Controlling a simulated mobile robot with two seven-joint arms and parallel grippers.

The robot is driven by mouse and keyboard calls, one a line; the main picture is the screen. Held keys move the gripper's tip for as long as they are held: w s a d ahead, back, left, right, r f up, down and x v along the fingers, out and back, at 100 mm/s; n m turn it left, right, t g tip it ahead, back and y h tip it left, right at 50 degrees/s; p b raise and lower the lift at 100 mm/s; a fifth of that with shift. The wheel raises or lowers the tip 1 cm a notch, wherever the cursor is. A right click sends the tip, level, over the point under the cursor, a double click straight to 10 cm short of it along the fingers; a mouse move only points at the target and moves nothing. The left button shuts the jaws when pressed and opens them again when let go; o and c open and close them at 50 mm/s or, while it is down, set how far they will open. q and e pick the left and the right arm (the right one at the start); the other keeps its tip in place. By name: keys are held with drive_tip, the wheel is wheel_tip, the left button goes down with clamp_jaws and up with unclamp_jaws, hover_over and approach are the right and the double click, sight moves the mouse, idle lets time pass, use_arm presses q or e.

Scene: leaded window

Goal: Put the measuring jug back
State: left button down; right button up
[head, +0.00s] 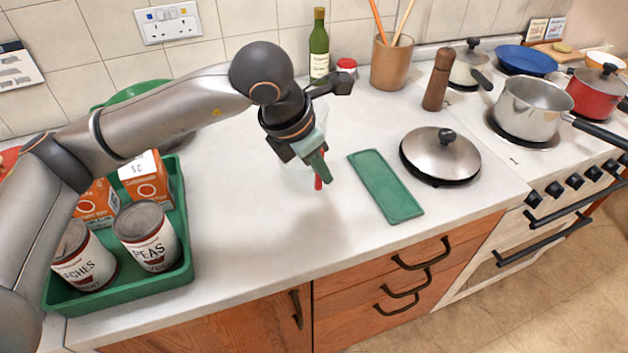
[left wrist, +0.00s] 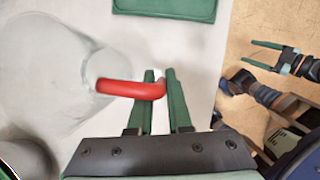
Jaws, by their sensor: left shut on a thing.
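The measuring jug is clear with a red handle. In the head view the red handle (head: 318,182) shows just below my left gripper (head: 318,165), and the clear body is hard to make out behind the gripper. In the left wrist view the clear jug body (left wrist: 55,75) is at the left, and its red handle (left wrist: 120,88) runs between the green fingers of my left gripper (left wrist: 161,92), which is shut on it. My right gripper (left wrist: 265,57) shows at the right of the left wrist view, with its fingers apart and empty, over the floor.
A flat green mat (head: 386,187) lies bare on the worktop, right of my left gripper. Right of it are a lidded pan (head: 440,152) and a pepper mill (head: 438,80). A green tray (head: 186,240) with tins and boxes stands left. A bottle (head: 319,50) and utensil pot (head: 391,62) stand behind.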

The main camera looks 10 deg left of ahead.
use_arm(q)
drive_tip(key=shift+a+f, duration=0.25)
drive_tip(key=shift+a, duration=0.05)
drive_tip(key=shift+s+a+f+p, duration=0.1)
drive_tip(key=shift+f+p, duration=0.1)
drive_tip(key=shift+f, duration=0.4)
drive_tip(key=shift+a+f+p, duration=0.1)
drive_tip(key=shift+f+p, duration=0.05)
drive_tip(key=shift+f, duration=1)
drive_tip(key=shift+f, duration=0.2)
drive_tip(key=c, duration=0.8)
unclamp_jaws()
drive_tip(key=shift+r, duration=0.1)
drive_tip(key=shift+c, duration=0.2)
drive_tip(key=v, duration=1.2)
drive_tip(key=shift+b, duration=0.45)
